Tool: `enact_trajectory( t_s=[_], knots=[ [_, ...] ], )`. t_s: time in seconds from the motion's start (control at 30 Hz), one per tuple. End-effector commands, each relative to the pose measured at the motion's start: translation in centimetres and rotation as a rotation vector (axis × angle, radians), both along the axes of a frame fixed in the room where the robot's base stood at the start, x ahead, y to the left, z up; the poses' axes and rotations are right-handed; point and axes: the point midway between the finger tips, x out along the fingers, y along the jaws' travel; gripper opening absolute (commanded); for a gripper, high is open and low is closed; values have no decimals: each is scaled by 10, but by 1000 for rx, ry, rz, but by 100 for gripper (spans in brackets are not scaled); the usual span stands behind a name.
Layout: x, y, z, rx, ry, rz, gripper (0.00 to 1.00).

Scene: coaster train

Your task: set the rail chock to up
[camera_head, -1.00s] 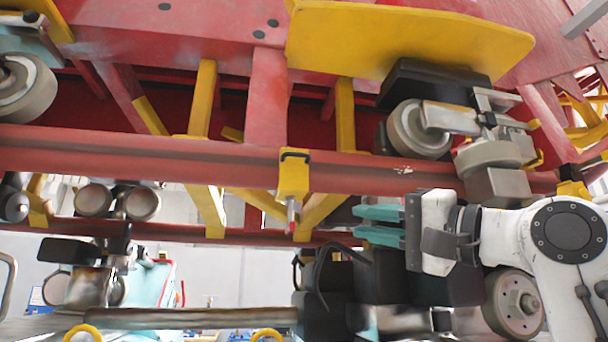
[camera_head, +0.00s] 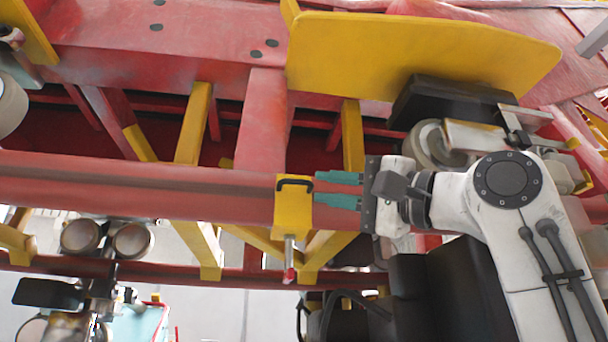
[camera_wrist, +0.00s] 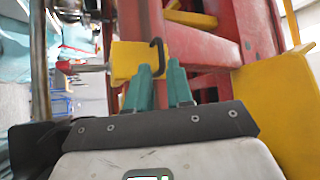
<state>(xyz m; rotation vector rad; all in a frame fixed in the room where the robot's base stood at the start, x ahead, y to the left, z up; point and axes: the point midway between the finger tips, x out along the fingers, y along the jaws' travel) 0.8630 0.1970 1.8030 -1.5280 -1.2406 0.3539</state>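The rail chock (camera_head: 293,214) is a yellow block on the face of the red rail (camera_head: 130,190). A black bent handle (camera_head: 295,182) sits at its top, and a metal pin with a red tip (camera_head: 289,274) points down below it. My gripper (camera_head: 317,190) has two teal fingers, parted one above the other, just right of the block near the handle. In the wrist view, the yellow block (camera_wrist: 128,62) lies ahead of the fingers (camera_wrist: 160,70), and the black handle (camera_wrist: 158,50) shows near the gap between their tips. Contact cannot be told.
A large yellow plate (camera_head: 420,55) hangs above my arm, with a black block (camera_head: 445,100) and a wheel (camera_head: 430,145) below it. Yellow struts (camera_head: 193,125) cross behind the rail. More wheels (camera_head: 132,240) sit at the lower left. Open space shows left of the chock's pin.

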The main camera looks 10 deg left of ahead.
Motion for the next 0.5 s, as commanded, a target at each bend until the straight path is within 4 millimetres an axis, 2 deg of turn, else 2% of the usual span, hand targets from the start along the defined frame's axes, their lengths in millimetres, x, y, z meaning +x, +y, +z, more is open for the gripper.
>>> enact_trajectory(
  t_s=[0.03,0.2,0.5],
  knots=[
    [4,9,8,-2,1,3,21],
    [15,30,17,0,1,1,21],
    [22,46,21,0,-1,0,21]
  ],
)
